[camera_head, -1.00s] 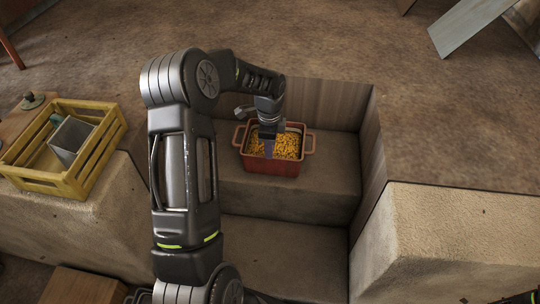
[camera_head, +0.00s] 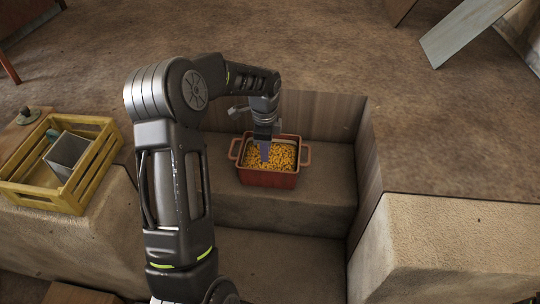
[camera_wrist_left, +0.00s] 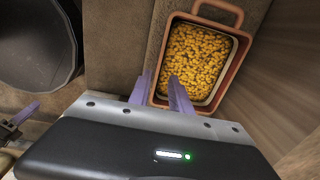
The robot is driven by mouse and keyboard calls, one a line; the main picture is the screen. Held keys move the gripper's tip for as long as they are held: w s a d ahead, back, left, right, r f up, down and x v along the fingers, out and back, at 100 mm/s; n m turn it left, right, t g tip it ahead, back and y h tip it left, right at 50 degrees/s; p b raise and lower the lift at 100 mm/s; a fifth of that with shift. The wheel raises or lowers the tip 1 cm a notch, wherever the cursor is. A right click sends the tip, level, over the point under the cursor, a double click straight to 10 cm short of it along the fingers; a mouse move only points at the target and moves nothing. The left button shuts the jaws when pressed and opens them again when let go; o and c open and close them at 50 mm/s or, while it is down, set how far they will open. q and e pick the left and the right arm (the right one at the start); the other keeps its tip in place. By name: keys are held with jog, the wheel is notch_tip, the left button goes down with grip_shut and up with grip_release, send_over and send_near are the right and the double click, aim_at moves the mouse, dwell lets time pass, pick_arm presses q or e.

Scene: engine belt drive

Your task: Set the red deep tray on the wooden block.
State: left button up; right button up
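The red deep tray (camera_head: 268,178), full of small yellow pieces, sits on a brown step inside the recess. My left gripper (camera_head: 264,148) is over the tray. In the left wrist view its two purple fingers (camera_wrist_left: 159,84) stand apart, with the tray's rim seen between them. I cannot tell whether either finger touches the tray. A brown wooden block (camera_head: 80,294) shows at the bottom left, cut by the frame edge.
A yellow crate (camera_head: 45,196) with a grey metal container (camera_head: 68,154) stands on the left ledge. A pale block (camera_head: 455,235) is at the right. The recess walls (camera_head: 325,115) rise behind and right of the tray. The lower step (camera_head: 280,262) is bare.

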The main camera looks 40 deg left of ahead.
pick_arm(q)
jog(key=s+d+f+n+h, duration=0.2)
jog(key=s+d+f+n, duration=0.1)
jog(key=d+f, duration=0.65)
jog(key=s+d+f+n+h, duration=0.3)
jog(key=d+f, duration=0.4)
jog(key=d, duration=0.6)
jog(key=s+d+f+n, duration=0.2)
jog(key=s+d+n, duration=0.2)
jog(key=s, duration=0.5)
jog(key=s+d+f+n, duration=0.3)
jog(key=s+d+n, duration=0.1)
jog(key=s+d, duration=0.3)
jog(key=shift+s+d+f+y, duration=0.2)
jog(key=shift+s+f+y, duration=0.1)
jog(key=shift+s, duration=0.55)
jog(key=shift+c, duration=0.3)
